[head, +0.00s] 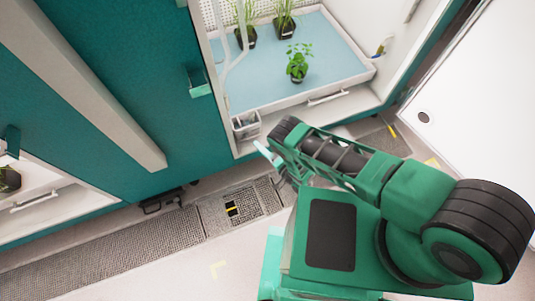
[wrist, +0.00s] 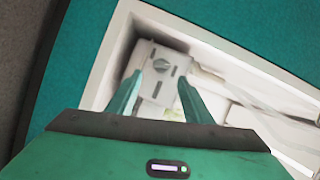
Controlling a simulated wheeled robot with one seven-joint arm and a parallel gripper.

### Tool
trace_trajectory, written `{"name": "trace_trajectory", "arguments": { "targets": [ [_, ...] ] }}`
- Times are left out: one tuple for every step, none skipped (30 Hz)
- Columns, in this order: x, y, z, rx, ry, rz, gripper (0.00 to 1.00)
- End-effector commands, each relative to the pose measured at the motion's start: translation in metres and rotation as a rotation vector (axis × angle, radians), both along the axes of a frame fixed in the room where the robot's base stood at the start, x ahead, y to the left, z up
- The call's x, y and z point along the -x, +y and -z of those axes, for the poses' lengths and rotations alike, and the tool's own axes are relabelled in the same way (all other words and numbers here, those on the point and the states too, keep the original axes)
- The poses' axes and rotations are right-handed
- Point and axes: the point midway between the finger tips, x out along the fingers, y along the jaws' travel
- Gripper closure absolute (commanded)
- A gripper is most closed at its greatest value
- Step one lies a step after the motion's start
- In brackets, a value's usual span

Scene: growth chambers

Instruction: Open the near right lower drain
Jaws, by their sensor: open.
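My gripper (wrist: 160,77) is open and empty, with its two teal fingers apart in the wrist view. The gap between fingers and fitting cannot be judged. In the head view, my gripper (head: 270,158) is beside the lower front corner of the open chamber, just below a small pale box (head: 246,125). No part is clearly marked as the drain, so I cannot tell its state.
The open chamber holds a blue-floored tray (head: 260,92) with several potted plants. A white handle (head: 326,97) is on its front. A floor grate (head: 240,203) runs below the teal cabinets. A white panel (head: 480,90) stands at right. Pale floor is clear in front.

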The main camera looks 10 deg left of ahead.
Motion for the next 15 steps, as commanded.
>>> {"name": "trace_trajectory", "arguments": {
  "targets": [
    [0.006,-0.008,0.000,0.003,0.002,0.002,0.54],
    [0.009,-0.013,0.000,0.003,0.002,0.002,0.54],
    [0.014,-0.018,-0.001,0.003,0.003,0.001,0.54],
    [0.015,-0.021,-0.002,0.002,0.001,0.002,0.54],
    [0.016,-0.023,-0.002,0.000,0.000,0.003,0.54],
    [0.017,-0.025,-0.002,0.000,0.000,0.004,0.54],
    [0.018,-0.027,-0.002,0.001,-0.001,0.005,0.54],
    [0.019,-0.029,-0.002,0.000,0.001,0.006,0.54],
    [0.021,-0.031,-0.003,0.000,0.001,0.006,0.54],
    [0.022,-0.033,-0.003,0.001,0.000,0.006,0.54],
    [0.023,-0.034,-0.003,0.001,0.000,0.005,0.54],
    [0.024,-0.035,-0.003,0.000,0.001,0.005,0.54],
    [0.025,-0.036,-0.004,0.001,0.000,0.004,0.54],
    [0.026,-0.037,-0.004,0.000,0.001,0.004,0.54],
    [0.027,-0.038,-0.004,0.001,0.001,0.003,0.54]
  ]
}}
